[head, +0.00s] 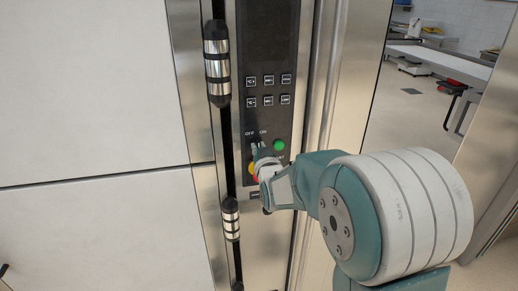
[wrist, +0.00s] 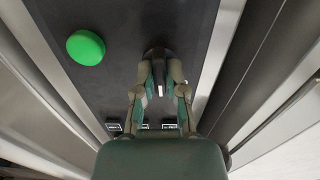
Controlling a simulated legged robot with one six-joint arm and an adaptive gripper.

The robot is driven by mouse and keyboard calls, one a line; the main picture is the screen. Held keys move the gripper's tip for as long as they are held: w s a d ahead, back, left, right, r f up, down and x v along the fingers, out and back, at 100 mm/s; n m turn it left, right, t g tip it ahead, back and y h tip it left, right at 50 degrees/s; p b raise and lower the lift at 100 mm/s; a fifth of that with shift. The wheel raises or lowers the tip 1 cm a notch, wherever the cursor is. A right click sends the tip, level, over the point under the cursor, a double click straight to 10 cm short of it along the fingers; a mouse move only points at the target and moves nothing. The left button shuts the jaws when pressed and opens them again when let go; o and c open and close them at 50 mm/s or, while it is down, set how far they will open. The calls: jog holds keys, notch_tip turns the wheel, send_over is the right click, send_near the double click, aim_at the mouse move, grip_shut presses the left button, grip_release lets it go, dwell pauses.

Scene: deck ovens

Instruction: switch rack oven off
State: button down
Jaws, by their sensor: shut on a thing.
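The rack oven's dark control panel (head: 268,65) stands upright in front of me. OFF and ON labels show on it, above my fingertips in the head view. My gripper (wrist: 160,72) is shut on a dark rotary switch (wrist: 155,54) with a white mark, one finger on each side of it in the wrist view. In the head view my gripper (head: 258,150) covers most of the switch, so I cannot tell which label it points to.
A green button (head: 279,145) sits right of the switch; it also shows in the wrist view (wrist: 86,47). Keys (head: 268,79) sit above.

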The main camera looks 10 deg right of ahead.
jog(key=n, duration=0.5)
jog(key=shift+w+a+r, duration=0.1)
jog(key=shift+w+r, duration=0.05)
jog(key=shift+r, duration=0.2)
jog(key=shift+n, duration=0.3)
jog(key=c, duration=0.9)
grip_release()
jog(key=shift+o, duration=1)
jog(key=shift+w+a+f, duration=0.1)
jog(key=shift+a+f, duration=0.05)
